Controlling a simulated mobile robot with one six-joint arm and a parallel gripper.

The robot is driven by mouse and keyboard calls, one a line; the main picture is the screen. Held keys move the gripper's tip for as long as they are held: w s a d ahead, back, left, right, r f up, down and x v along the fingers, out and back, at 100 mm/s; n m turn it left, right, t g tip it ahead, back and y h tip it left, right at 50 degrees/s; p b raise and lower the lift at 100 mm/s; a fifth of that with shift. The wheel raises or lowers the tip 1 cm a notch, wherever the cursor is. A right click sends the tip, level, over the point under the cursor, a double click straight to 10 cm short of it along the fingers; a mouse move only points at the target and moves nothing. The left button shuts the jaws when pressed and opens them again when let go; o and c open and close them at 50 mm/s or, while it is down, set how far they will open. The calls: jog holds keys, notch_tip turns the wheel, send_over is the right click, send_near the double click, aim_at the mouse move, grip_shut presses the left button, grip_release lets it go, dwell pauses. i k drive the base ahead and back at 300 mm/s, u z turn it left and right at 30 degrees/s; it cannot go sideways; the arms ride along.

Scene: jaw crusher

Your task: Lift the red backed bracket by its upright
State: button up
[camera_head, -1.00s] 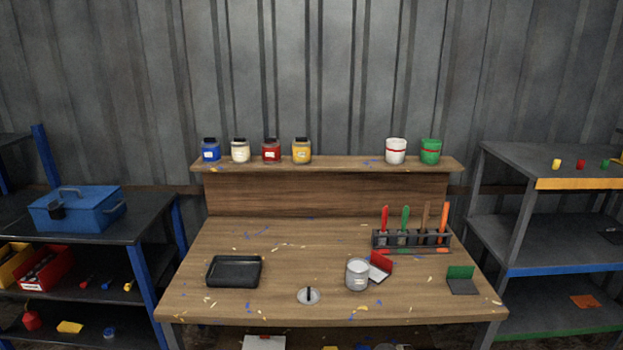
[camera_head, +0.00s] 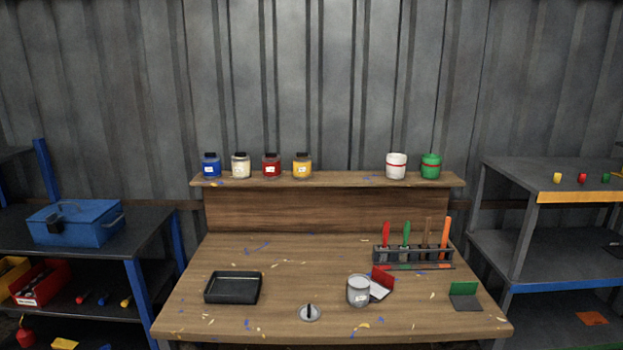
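The red backed bracket (camera_head: 382,278) stands on the workbench (camera_head: 290,260), right of the bench's middle. Its red upright rises at the back and its pale base plate lies flat in front. A grey metal can (camera_head: 358,291) stands just in front and to the left, hiding part of the bracket; I cannot tell whether they touch. A similar bracket with a green back (camera_head: 464,291) and dark base stands farther right, near the bench's right edge. My gripper is not in view.
A tool rack (camera_head: 413,257) with several upright handles stands behind the bracket. A black tray (camera_head: 233,288) lies at left, and a round grey disc with a dark handle (camera_head: 309,312) lies near the front edge. Jars and tubs line the back shelf (camera_head: 330,179). The bench centre is clear.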

aim_at(383, 283)
jog(key=u, duration=0.55)
jog(key=i, duration=0.6)
jog(key=u, duration=0.65)
